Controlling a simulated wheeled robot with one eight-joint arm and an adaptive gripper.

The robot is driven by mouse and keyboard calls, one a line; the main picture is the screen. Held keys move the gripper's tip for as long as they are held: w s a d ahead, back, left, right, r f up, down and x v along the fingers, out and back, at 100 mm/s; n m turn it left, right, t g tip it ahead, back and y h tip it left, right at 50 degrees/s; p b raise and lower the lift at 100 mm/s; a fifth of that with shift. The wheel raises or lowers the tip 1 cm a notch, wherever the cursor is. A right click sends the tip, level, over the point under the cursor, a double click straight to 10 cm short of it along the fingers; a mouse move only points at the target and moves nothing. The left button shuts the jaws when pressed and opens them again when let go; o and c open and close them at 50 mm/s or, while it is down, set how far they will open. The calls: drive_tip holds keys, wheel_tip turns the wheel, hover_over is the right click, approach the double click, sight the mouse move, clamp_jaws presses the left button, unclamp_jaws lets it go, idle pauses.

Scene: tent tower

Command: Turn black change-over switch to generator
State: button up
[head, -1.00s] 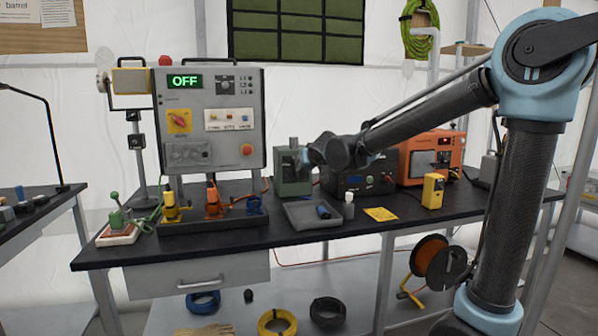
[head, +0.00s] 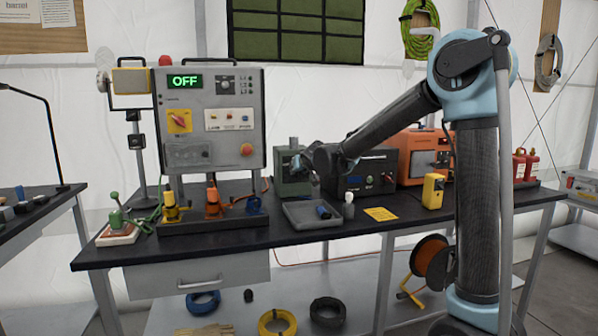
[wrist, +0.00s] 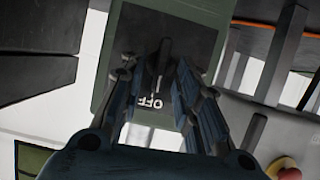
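The black change-over switch (wrist: 163,62) is a dark handle on the black face of a green box (wrist: 106,85). In the wrist view, white letters OFF lie beside the handle. The green box (head: 291,182) stands on the bench right of the grey control panel in the head view. My gripper (wrist: 160,75) has its blue-black fingers apart, one on each side of the handle. Whether either finger touches it I cannot tell. In the head view my gripper (head: 308,166) is at the box's right side, small and dark, and the handle is hidden.
The grey panel (head: 212,120) with a green OFF display stands left of the box. A grey tray (head: 300,216) lies in front, with a white bottle (head: 348,205) beside it. A black unit (head: 362,172) and an orange unit (head: 418,157) stand to the right.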

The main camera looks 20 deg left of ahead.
clamp_jaws()
drive_tip(key=shift+a+n, duration=0.1)
drive_tip(key=shift+n, duration=0.2)
drive_tip(key=n+t+h, duration=0.1)
drive_tip(key=n, duration=0.1)
drive_tip(key=n+t+h, duration=0.1)
drive_tip(key=n, duration=0.2)
drive_tip(key=a+f+n+t+h, duration=0.1)
drive_tip(key=n, duration=0.1)
drive_tip(key=shift+s+t+h, duration=0.4)
idle(0.4)
drive_tip(key=shift+n, duration=0.3)
unclamp_jaws()
